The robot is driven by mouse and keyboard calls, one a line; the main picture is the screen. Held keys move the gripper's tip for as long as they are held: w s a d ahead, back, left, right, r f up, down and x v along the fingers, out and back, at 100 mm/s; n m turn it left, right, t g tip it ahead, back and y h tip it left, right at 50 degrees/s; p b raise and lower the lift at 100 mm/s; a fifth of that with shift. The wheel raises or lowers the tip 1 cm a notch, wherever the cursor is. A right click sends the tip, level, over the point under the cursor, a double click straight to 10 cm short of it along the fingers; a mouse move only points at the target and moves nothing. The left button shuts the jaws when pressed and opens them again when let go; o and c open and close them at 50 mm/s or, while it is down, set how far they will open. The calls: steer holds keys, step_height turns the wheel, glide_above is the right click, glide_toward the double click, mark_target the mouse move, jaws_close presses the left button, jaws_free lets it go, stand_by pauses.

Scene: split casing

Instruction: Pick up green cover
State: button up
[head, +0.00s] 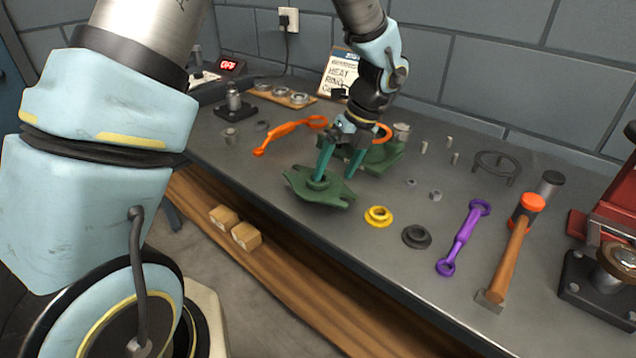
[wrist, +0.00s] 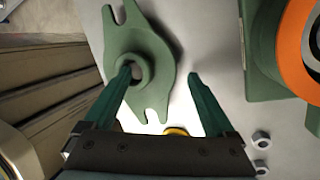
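The green cover (head: 326,194) lies flat on the bench near its front edge. It has slotted ears and a raised round hub with a hole. It also shows in the wrist view (wrist: 155,55), left of centre.
A green casing (head: 385,158) with an orange ring (head: 384,133) stands close behind my gripper. A yellow flanged part (head: 379,215) and a dark ring (head: 416,236) lie right of the cover. A purple wrench (head: 463,238) and a hammer (head: 515,250) are farther right.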

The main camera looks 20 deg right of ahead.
jaws_close()
stand_by(0.5)
stand_by(0.3)
